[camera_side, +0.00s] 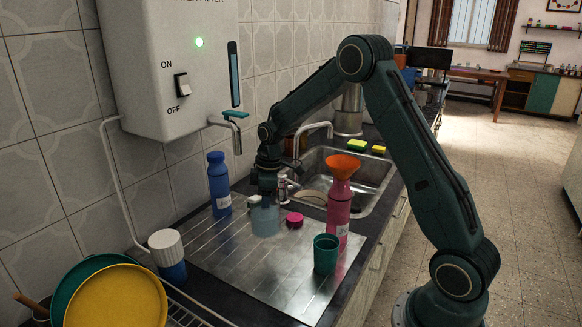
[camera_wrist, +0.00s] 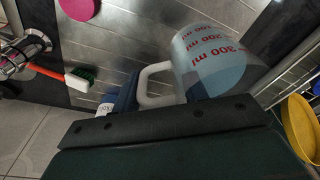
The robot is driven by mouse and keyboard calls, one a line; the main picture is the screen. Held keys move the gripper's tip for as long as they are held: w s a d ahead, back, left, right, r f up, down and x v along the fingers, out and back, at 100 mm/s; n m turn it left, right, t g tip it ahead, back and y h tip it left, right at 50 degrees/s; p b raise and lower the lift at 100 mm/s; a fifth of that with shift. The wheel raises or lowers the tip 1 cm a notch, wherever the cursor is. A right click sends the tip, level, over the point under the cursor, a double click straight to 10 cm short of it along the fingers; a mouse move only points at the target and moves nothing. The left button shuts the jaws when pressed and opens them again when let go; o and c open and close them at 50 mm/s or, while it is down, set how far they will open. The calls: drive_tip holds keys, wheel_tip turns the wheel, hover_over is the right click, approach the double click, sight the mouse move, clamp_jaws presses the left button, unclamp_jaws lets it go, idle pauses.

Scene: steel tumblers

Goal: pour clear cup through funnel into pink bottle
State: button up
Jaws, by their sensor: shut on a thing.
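The clear cup (camera_side: 265,220) holds bluish liquid and is upright over the steel drainboard; I cannot tell whether its base touches. In the wrist view the clear cup (camera_wrist: 215,58) shows red ml marks and a pale handle. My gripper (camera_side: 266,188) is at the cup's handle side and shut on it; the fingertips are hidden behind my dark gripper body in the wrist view. The pink bottle (camera_side: 338,212) stands upright to the right, near the sink, with the orange funnel (camera_side: 343,165) seated in its mouth. A pink cap (camera_side: 294,219) lies between cup and bottle.
A teal cup (camera_side: 326,254) stands in front of the pink bottle. A blue bottle (camera_side: 219,185) stands left of the clear cup, near the wall. A white-topped blue container (camera_side: 168,255) and plates (camera_side: 116,298) are at front left. The sink (camera_side: 345,172) lies behind.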

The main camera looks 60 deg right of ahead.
drive_tip(key=s+d+r+n, duration=0.1)
drive_tip(key=d+r+n, duration=0.2)
drive_tip(key=d, duration=0.5)
drive_tip(key=s+d+r+n, duration=0.2)
drive_tip(key=d+r+n, duration=0.2)
drive_tip(key=d, duration=0.4)
drive_tip(key=s+d+r+n, duration=0.2)
drive_tip(key=d+r+n, duration=0.1)
drive_tip(key=d, duration=0.5)
drive_tip(key=shift+r+n+g, duration=0.15)
drive_tip(key=shift+n+g, duration=0.25)
drive_tip(key=shift+n, duration=0.1)
drive_tip(key=s+a+r+t+h, duration=0.2)
drive_tip(key=a+r+t+h, duration=0.1)
drive_tip(key=a+r+h, duration=0.1)
drive_tip(key=shift+s+r+h, duration=0.15)
drive_tip(key=shift+r+h, duration=0.75)
drive_tip(key=shift+r, duration=0.4)
drive_tip(key=shift+a+r, duration=0.1)
drive_tip(key=shift+s+a+r+h, duration=0.1)
drive_tip(key=shift+a+r+h, duration=0.1)
drive_tip(key=shift+r+h, duration=0.15)
drive_tip(key=shift+s+a+f+t+h, duration=0.15)
drive_tip(key=shift+a+t+h, duration=0.15)
drive_tip(key=shift+t+h, duration=0.45)
